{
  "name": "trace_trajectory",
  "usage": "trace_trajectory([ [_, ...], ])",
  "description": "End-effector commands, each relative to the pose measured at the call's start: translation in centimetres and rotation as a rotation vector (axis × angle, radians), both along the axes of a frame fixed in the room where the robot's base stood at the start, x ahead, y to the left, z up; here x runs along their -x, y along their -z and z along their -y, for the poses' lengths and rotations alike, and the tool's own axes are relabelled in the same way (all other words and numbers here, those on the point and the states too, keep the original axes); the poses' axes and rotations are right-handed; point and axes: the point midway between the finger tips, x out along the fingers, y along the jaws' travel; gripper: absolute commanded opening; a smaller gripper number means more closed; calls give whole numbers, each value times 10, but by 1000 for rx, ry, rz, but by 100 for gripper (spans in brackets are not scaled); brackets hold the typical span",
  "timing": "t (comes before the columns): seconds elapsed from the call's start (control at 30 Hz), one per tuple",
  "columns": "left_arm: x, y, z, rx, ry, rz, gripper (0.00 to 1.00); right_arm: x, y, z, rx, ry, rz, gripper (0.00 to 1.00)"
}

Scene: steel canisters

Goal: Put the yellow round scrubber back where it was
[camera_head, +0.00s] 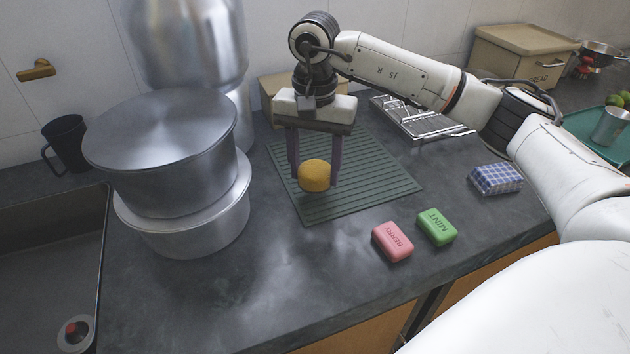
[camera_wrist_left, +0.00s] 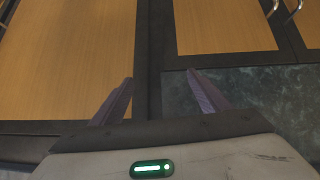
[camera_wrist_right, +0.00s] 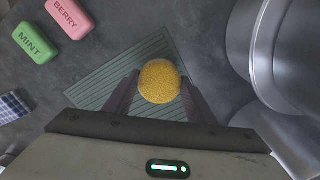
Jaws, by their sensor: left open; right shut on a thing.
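The yellow round scrubber (camera_head: 314,176) is between the fingers of my right gripper (camera_head: 315,180), which is shut on it over the green ribbed mat (camera_head: 365,190). In the right wrist view the scrubber (camera_wrist_right: 159,81) sits between both fingertips, with the mat (camera_wrist_right: 100,88) behind it. I cannot tell whether the scrubber touches the mat. My left gripper (camera_wrist_left: 165,85) is open and empty in the left wrist view, with cabinet fronts and dark floor or stone beyond it. It does not show in the head view.
Stacked steel canisters (camera_head: 170,150) stand left of the mat, beside the sink (camera_head: 50,260). A pink BERRY soap (camera_head: 392,242) and a green MINT soap (camera_head: 437,227) lie in front of the mat. A blue checked cloth (camera_head: 496,179) and a wire rack (camera_head: 420,118) are to the right.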

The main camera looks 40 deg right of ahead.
Motion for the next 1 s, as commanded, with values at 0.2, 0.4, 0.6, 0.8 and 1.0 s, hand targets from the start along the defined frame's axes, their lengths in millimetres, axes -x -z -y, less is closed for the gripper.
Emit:
trace_trajectory([
  [0.2, -1, 0, 0, 0, -1, 3, 69, 1, 31, 0, 0, -1, -4, 29],
  [0.4, -3, 0, 0, 1, -1, 6, 69, 0, 34, 0, 1, -2, 1, 29],
  [0.6, -3, 4, -1, -1, -1, 5, 69, 0, 39, 0, 0, -2, 0, 29],
  [0.8, -3, 3, -1, -1, 0, 3, 69, 0, 37, 0, 1, -2, -1, 69],
  [1.0, -2, 3, -1, -1, 0, 3, 69, 0, 37, 0, 1, -2, -1, 69],
])
